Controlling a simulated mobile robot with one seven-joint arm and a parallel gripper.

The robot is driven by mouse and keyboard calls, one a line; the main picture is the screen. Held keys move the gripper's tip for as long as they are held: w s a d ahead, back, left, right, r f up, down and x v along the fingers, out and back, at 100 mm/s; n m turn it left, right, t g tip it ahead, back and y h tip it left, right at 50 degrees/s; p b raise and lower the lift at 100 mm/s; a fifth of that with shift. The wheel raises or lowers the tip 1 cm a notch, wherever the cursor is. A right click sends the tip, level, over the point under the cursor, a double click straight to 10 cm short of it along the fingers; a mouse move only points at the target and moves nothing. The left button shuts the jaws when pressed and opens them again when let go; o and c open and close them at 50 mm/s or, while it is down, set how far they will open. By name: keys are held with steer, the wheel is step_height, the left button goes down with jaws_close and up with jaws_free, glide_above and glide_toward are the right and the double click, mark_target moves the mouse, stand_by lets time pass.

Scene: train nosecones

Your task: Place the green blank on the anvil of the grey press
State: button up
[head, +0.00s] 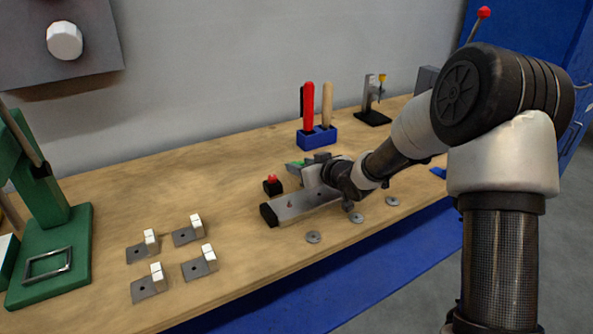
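My gripper (316,166) is low over the middle of the workbench, by the back edge of a long metal bar-shaped fixture. Its fingers are small and partly hidden by my wrist, so I cannot tell whether they are open or shut. A small green piece (294,164), likely the green blank, shows at the gripper's far left side; I cannot tell whether it is held. A grey body (426,79) at the back right, with a red-knobbed lever (484,12) above, looks like the grey press. My arm hides most of it, and its anvil is not visible.
A green press (50,245) stands at the left end. Several grey plates with white blocks (143,288) lie at the front left. The metal fixture (292,207), washers (313,237), red button (272,184), blue tool holder (317,137) and black-based stand (373,117) occupy the middle.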

steer(key=shift+w+a+f, duration=0.1)
steer(key=shift+w+a, duration=0.1)
steer(key=shift+w, duration=0.1)
steer(key=shift+c, duration=0.5)
steer(key=c, duration=0.8)
